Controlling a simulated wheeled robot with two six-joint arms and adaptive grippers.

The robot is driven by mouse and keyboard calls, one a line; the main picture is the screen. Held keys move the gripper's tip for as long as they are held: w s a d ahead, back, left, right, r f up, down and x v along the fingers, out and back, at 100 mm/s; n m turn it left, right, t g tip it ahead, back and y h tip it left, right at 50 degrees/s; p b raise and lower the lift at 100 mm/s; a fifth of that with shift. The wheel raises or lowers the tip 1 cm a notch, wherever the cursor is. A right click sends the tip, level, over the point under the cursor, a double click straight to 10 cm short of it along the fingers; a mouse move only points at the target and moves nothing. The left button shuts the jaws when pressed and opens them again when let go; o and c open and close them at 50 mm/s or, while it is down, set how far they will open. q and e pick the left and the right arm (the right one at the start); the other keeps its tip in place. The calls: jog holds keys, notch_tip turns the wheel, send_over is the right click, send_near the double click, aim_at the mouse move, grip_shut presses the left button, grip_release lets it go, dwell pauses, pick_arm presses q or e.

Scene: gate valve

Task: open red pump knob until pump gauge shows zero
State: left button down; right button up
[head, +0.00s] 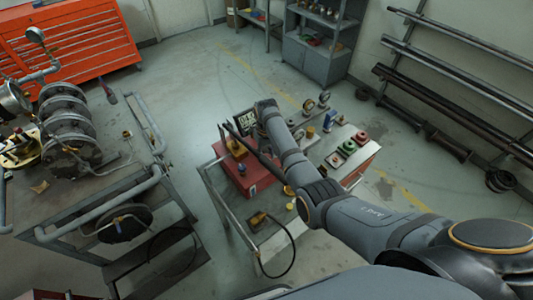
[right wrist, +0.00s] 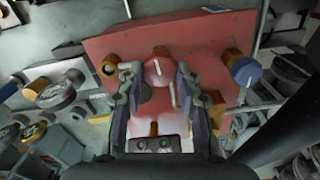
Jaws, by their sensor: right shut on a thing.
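The red pump box (head: 252,182) stands on the cart, and its red face (right wrist: 210,42) fills the upper part of the right wrist view. The red knob (right wrist: 158,70) sits between the fingertips of my right gripper (right wrist: 156,76), which is shut on it. In the head view my right gripper (head: 240,138) reaches in at the far side of the box, and its fingers hide the red knob. A small dark display (head: 246,120) shows beside my wrist there; its reading is too small to make out. My left gripper is in neither view.
A blue knob (right wrist: 245,72) and a dark knob with a yellow base (right wrist: 108,68) flank the red knob. Several valves and gauges (head: 325,100) stand on the cart's right. A pipe bench (head: 75,165) is at left; open floor lies between.

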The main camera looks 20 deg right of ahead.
jog(key=n+p, duration=0.2)
jog(key=n, duration=0.1)
jog(key=shift+r+n+p, duration=0.15)
jog(key=shift+n+p, duration=0.15)
jog(key=shift+n, duration=0.1)
jog(key=n+p, duration=0.1)
jog(key=n, duration=0.3)
jog(key=shift+n+p, duration=0.3)
jog(key=shift+p, duration=0.05)
jog(key=n, duration=0.5)
jog(key=shift+a+n, duration=0.1)
jog(key=shift+n, duration=0.2)
jog(key=n, duration=0.5)
jog(key=shift+s, duration=0.1)
jog(key=shift+n, duration=0.3)
jog(key=o, duration=1.1)
jog(key=shift+o, duration=0.2)
notch_tip(320, 180, up, 12)
